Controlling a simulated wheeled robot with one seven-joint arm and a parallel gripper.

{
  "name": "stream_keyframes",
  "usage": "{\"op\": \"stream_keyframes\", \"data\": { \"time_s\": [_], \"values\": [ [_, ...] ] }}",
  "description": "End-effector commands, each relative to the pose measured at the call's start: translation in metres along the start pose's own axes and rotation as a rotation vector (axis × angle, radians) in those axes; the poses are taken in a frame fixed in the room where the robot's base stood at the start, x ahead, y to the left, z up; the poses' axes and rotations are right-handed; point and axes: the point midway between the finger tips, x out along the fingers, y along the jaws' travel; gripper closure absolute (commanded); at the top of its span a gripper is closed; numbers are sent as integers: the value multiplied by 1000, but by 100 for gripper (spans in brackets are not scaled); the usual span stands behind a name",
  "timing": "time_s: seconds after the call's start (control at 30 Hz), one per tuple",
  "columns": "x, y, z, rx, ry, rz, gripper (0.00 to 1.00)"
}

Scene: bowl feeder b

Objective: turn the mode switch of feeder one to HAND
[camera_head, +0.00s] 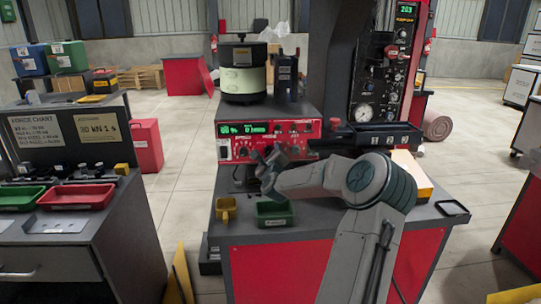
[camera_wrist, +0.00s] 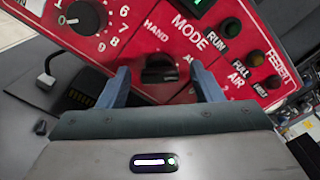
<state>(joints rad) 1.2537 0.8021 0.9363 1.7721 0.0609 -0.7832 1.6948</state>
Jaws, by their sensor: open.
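The mode switch (camera_wrist: 158,68) is a dark knob on the red control panel (camera_wrist: 110,62), near the printed words MODE and HAND. I cannot tell surely which way its pointer faces. In the wrist view my gripper (camera_wrist: 160,72) is open, with one blue-grey finger on each side of the knob. Whether either finger touches it I cannot tell. In the head view my gripper (camera_head: 268,170) is in front of the red panel (camera_head: 229,152) of the feeder, and hides the switch. The feeder's round bowl (camera_head: 243,80) stands above the panel.
A yellow cup (camera_head: 226,208) and a green tray (camera_head: 274,213) stand on the bench below. A black rail (camera_head: 375,137) is right of the panel.

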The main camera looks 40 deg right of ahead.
Motion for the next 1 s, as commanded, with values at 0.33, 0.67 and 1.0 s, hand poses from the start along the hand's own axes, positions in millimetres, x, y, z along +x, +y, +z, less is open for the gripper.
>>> {"op": "stream_keyframes", "data": {
  "time_s": [0.33,0.67,1.0],
  "values": [
    [0,0,0,0,0,0,85],
    [0,0,-2,-40,1,-2,85],
    [0,4,-4,-264,0,-4,85]
  ]
}}
